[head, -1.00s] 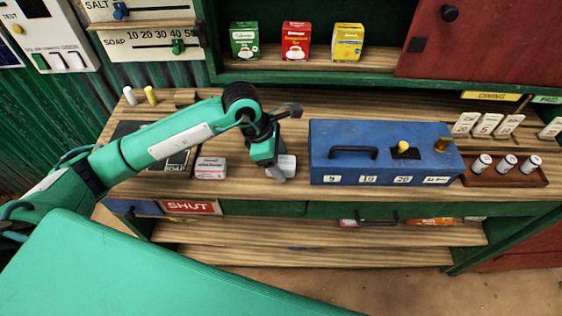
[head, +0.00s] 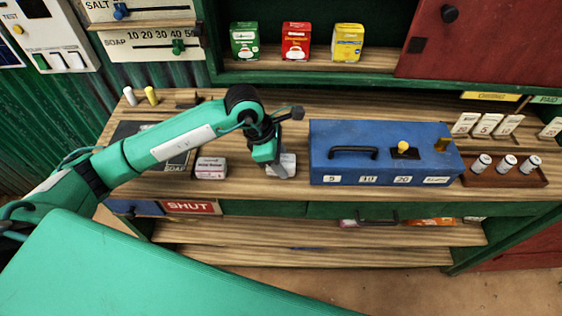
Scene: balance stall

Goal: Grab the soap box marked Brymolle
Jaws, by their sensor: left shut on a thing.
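My left gripper (head: 278,169) is low over the counter, left of the blue box, and shut on a small white soap box (head: 290,160). The gripper hides part of this box, and I cannot read a name on it. A second white soap box (head: 211,168) with a dark red label band stands on the counter to the left, apart from the gripper. Its print is too small to read for sure. My right gripper is not in view.
A blue box (head: 330,140) with a black handle stands close right of the gripper. A dark board (head: 130,131) marked SOAP lies at the left under my arm. Green, red and yellow packets (head: 347,42) stand on the back shelf. The counter's front strip is clear.

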